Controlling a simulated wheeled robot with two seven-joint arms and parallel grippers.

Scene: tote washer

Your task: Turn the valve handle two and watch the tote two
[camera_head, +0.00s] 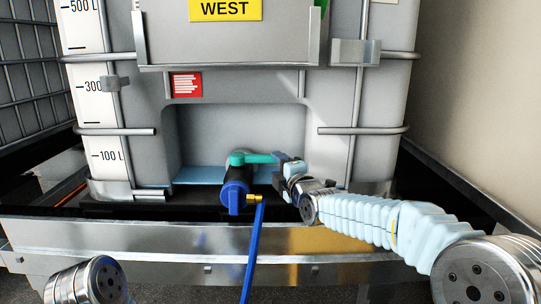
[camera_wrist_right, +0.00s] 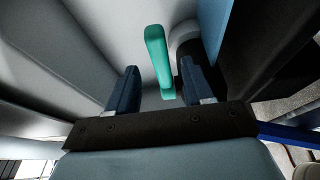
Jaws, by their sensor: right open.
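The handle points right, toward my right gripper (camera_head: 281,166). In the right wrist view the handle (camera_wrist_right: 157,52) shows between the two fingers of my right gripper (camera_wrist_right: 159,70). The fingers are apart, with gaps on both sides of the handle. No number two shows on handle or tote. Only a link of my left arm shows at bottom left; its gripper is out of view.
A blue hose (camera_head: 252,250) with a brass fitting (camera_head: 254,198) hangs from the valve. A metal ledge (camera_head: 150,237) runs below the tote. Metal cage bars (camera_head: 362,131) cross its front. A wall (camera_head: 475,100) stands right, and another caged tote (camera_head: 30,65) stands left.

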